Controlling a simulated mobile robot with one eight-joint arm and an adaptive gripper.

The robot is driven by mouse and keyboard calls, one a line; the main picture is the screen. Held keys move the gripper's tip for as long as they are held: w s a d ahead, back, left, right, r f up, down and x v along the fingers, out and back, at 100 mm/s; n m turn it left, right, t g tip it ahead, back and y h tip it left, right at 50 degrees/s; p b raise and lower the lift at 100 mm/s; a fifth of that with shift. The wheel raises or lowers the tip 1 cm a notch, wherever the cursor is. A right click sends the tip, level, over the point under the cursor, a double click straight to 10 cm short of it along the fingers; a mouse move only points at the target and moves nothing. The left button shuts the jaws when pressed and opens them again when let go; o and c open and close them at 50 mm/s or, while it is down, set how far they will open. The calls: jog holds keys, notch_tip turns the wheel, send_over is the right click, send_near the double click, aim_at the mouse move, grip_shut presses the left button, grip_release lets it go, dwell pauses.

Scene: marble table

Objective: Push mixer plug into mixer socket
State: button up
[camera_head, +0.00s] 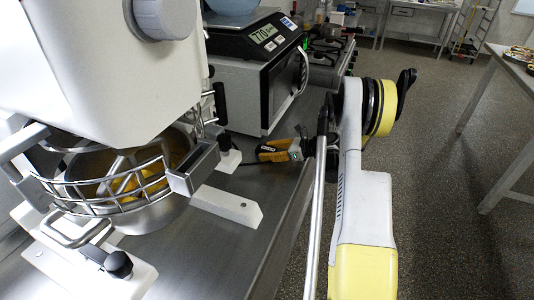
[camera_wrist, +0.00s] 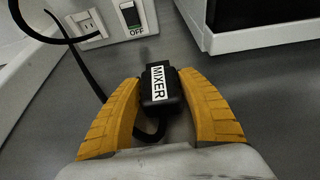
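The black mixer plug (camera_wrist: 159,86), with a white "MIXER" label, sits between the yellow fingers of my gripper (camera_wrist: 160,80) in the wrist view. Both fingertips appear to touch its sides. Its cable loops down below it between the fingers. A white wall socket (camera_wrist: 87,27) is at the upper left, ahead of the plug and apart from it. In the head view my gripper (camera_head: 270,152) is low over the metal counter, beyond the mixer (camera_head: 110,70); the plug is too small to make out there.
A switch labelled "OFF" (camera_wrist: 131,15) is beside the socket. A black cable (camera_wrist: 85,70) runs past the left finger. A white-edged appliance (camera_wrist: 250,38) stands at the upper right. In the head view a scale (camera_head: 255,35) rests on an oven-like appliance (camera_head: 270,85) behind the gripper.

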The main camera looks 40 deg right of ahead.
aim_at(267, 148)
jog(key=c, duration=0.6)
jog(key=shift+r, duration=0.3)
notch_tip(267, 148, up, 4)
jog(key=shift+f+p, duration=0.1)
jog(key=shift+p, duration=1.15)
jog(key=s+d+r+p, duration=0.1)
jog(key=s+d+r, duration=0.1)
jog(key=d, duration=0.1)
jog(key=s+d+r+p, duration=0.1)
jog(key=s+d+r, duration=0.1)
jog(key=d, duration=0.1)
jog(key=s+d+r+p, duration=0.1)
jog(key=s+d+r, duration=0.1)
jog(key=d, duration=0.1)
jog(key=shift+s+d+r+p, duration=0.25)
jog(key=shift+d+r+p, duration=0.05)
jog(key=shift+d+p, duration=0.1)
jog(key=shift+o, duration=0.8)
